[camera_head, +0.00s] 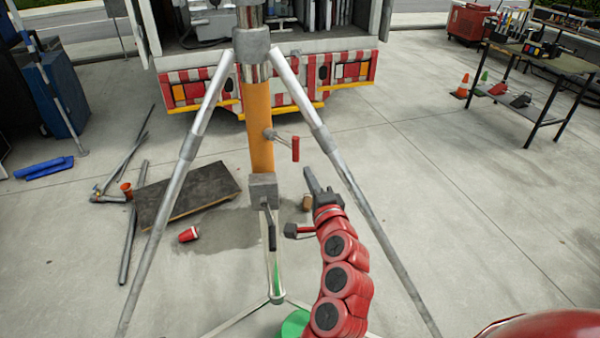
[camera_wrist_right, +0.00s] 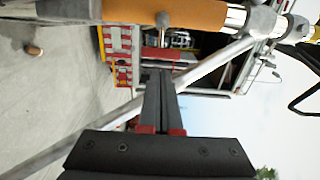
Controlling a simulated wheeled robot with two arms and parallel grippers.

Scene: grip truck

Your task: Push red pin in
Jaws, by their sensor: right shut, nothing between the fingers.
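The red pin (camera_head: 295,148) hangs from a short grey rod that sticks out of the right side of the orange column (camera_head: 260,125) of a tripod. In the right wrist view, the red pin (camera_wrist_right: 162,54) shows just beyond my fingertips, below the orange column (camera_wrist_right: 165,12). My right gripper (camera_head: 310,173) is shut and empty, just below and a little right of the pin in the head view. Its two dark fingers (camera_wrist_right: 158,74) lie together in the right wrist view. I cannot tell whether they touch the pin. My left gripper is not in view.
Slanted tripod legs (camera_head: 200,118) and (camera_head: 350,175) flank the column. A crank box (camera_head: 263,190) sits low on it. A dark board (camera_head: 187,193) and a red cup-like piece (camera_head: 189,234) lie on the ground.

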